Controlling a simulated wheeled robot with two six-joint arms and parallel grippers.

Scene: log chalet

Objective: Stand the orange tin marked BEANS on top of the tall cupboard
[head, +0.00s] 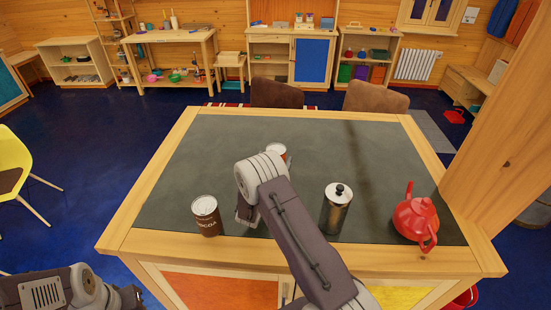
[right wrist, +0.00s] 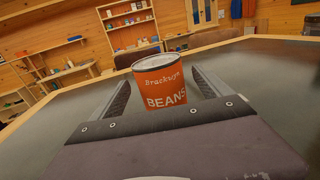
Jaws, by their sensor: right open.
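The orange tin marked BEANS (right wrist: 163,88) stands upright between the two fingers of my right gripper (right wrist: 161,78) in the right wrist view. The fingers are open, one on each side, and I cannot tell whether either touches it. In the head view only its pale top and a strip of orange (head: 279,151) show past my right wrist, which hides my right gripper. My left gripper (head: 130,297) is at the bottom left, low beside the table, its jaws unclear. A tall wooden unit with a blue door (head: 312,61) stands at the back wall; its top is out of frame.
The dark-topped table (head: 330,140) also holds a brown COCOA tin (head: 207,216), a steel canister (head: 336,210) and a red teapot (head: 415,217). Two brown chairs (head: 276,93) stand behind it. A wooden post (head: 510,150) rises at right. Open blue floor (head: 110,140) lies left.

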